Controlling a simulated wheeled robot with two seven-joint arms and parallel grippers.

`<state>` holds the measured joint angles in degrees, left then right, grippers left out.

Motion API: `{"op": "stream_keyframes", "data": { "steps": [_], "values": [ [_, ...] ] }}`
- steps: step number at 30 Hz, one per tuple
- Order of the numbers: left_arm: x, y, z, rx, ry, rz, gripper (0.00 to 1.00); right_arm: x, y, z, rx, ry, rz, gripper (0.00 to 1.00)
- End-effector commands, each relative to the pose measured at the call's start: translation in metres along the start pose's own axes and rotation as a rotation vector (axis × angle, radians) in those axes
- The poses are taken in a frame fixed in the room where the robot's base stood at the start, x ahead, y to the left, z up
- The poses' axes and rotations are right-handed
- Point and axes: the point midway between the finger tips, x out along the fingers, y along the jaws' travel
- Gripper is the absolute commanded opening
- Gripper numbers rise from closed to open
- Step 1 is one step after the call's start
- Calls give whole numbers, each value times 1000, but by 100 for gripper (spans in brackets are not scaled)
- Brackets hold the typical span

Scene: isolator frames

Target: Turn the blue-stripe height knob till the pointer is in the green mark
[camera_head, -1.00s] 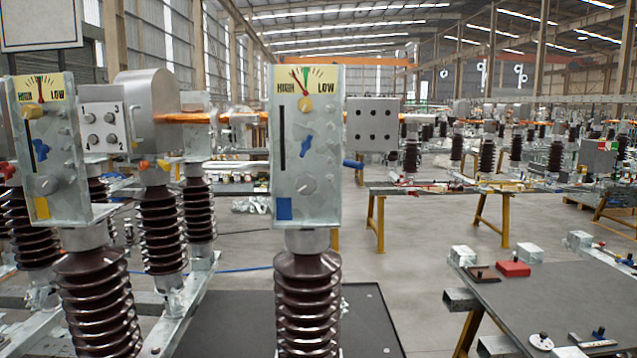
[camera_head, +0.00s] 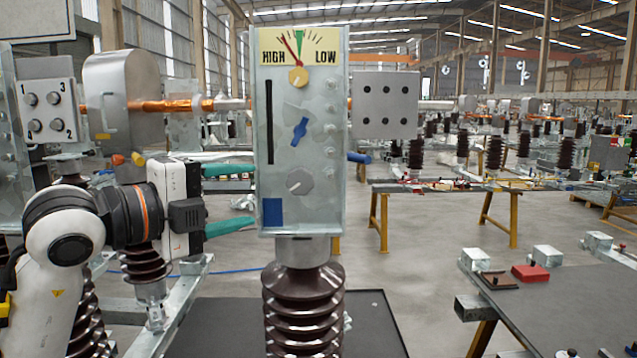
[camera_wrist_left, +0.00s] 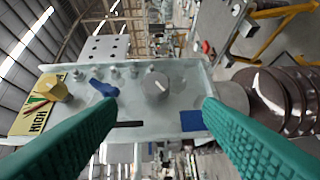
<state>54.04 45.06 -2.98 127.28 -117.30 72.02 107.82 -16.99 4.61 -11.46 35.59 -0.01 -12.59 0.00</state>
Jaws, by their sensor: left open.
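The panel with the blue stripe (camera_head: 272,212) stands in the middle of the head view on a brown ribbed insulator (camera_head: 304,310). Its grey round knob (camera_head: 300,181) sits low on the panel, below a blue lever (camera_head: 300,131) and a yellow knob (camera_head: 298,77). The red pointer (camera_head: 291,48) on the HIGH–LOW dial leans to the HIGH side, left of the green mark (camera_head: 299,40). My left gripper (camera_head: 242,197) is open and empty, left of the panel. In the left wrist view, the grey knob (camera_wrist_left: 156,86) shows between the green fingers, apart from them. My right gripper is not in view.
A grey box with several black holes (camera_head: 384,105) stands behind right of the panel. A box with numbered knobs (camera_head: 46,112) is at left. A table with a red block (camera_head: 530,272) is at lower right.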

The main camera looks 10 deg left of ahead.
Motion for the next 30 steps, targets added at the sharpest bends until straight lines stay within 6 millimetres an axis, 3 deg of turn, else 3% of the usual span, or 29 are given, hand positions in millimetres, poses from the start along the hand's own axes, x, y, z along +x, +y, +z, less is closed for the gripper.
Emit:
{"op": "stream_keyframes", "data": {
  "steps": [5, 15, 21, 30],
  "values": [
    [6, 7, 0, 5, 25, 7, 61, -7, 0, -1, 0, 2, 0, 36],
    [73, 9, -2, 2, 20, 4, 61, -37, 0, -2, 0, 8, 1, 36],
    [103, 7, -3, 3, 21, 5, 61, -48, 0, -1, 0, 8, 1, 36],
    [116, 5, -2, 6, 22, 7, 61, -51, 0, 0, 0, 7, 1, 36]
  ]
}}
